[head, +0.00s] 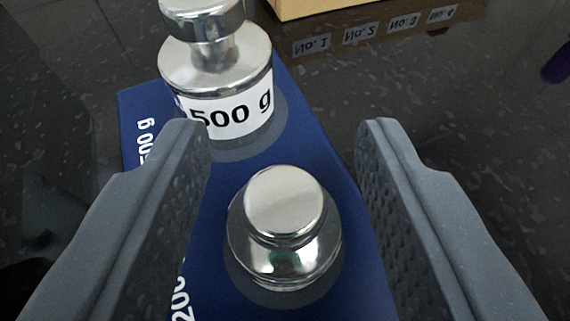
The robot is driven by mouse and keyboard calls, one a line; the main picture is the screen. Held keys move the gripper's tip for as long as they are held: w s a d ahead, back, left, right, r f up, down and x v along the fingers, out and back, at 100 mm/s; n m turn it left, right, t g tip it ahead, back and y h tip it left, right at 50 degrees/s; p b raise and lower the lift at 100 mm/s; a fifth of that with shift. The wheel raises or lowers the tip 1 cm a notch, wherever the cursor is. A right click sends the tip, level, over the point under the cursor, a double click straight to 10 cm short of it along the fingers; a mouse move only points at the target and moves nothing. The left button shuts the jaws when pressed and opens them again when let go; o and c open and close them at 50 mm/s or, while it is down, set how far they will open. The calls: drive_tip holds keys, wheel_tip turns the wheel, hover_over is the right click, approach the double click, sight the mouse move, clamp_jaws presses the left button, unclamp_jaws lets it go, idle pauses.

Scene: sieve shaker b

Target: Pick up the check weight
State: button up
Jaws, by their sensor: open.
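A shiny metal check weight with a round knob (285,203) stands upright in the head view, on a blue base (215,215) beside a partly cut-off "200" marking. My gripper (282,150) is open. Its two grey fingers are on either side of this weight, left and right, with gaps to both. A larger metal weight labelled "500 g" (232,117) stands behind it on the same blue base, its top cut off by the frame. It is near the tip of my left finger; I cannot tell whether they touch.
The dark speckled surface (310,95) around the blue base looks glossy. A tan box (325,8) is at the top edge, with labels "No. 1" and others seen mirrored below it. A small purple thing (557,65) is at the right edge.

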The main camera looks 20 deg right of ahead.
clamp_jaws()
drive_tip(key=shift+r, duration=0.1)
